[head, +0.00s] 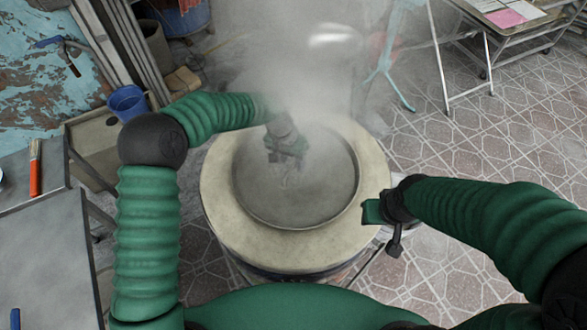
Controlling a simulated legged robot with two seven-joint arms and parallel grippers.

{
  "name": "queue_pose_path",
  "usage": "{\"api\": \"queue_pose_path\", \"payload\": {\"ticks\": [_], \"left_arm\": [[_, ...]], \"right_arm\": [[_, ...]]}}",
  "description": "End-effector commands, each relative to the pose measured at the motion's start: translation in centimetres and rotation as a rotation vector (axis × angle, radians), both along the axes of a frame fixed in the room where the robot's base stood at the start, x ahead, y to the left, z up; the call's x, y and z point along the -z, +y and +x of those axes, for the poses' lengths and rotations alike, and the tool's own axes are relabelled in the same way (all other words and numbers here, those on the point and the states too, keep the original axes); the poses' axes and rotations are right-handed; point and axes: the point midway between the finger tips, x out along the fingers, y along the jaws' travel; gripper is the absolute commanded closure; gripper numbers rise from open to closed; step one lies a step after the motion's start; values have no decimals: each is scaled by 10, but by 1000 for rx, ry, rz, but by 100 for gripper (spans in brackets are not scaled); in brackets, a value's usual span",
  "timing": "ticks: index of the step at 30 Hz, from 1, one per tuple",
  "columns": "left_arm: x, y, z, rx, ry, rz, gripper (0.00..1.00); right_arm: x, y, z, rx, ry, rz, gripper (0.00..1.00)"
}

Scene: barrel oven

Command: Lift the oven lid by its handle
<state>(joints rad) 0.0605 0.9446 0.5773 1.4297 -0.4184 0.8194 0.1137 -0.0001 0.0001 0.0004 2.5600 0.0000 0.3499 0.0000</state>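The barrel oven (228,224) stands in front of me with a wide cream top ring. A round grey surface (310,200) with a raised rim lies in its middle; I take it for the lid, but steam blurs it. My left gripper (285,160) points down over this surface, left of its centre. A small pale shape at its fingertips may be the handle; I cannot tell whether the fingers touch or hold it. My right gripper (372,211) is at the right edge of the oven's ring, its fingers seen edge-on, with nothing visible in it.
Thick steam (305,70) rises over the oven's far side. A blue bucket (127,103) stands at the left, near a grey table (45,250) with a red brush (35,168). A folding table (510,15) stands far right. Tiled floor (480,130) at the right is mostly clear.

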Motion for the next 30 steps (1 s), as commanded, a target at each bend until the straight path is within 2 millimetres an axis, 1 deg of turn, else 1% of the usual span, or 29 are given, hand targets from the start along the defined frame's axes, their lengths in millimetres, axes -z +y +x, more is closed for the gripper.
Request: {"api": "queue_pose_path", "payload": {"ticks": [4, 5, 13, 30], "left_arm": [[-1, -3, 0, 2, -1, 2, 63], [-1, -4, 0, 3, -2, 3, 64], [0, -3, 0, 2, -1, 1, 100], [-1, -2, 0, 1, -1, 2, 100]], "right_arm": [[0, 0, 0, 0, 0, 0, 64], [0, 0, 0, 0, 0, 0, 64], [0, 0, 0, 1, 0, 0, 64], [0, 0, 0, 0, 0, 0, 64]]}}
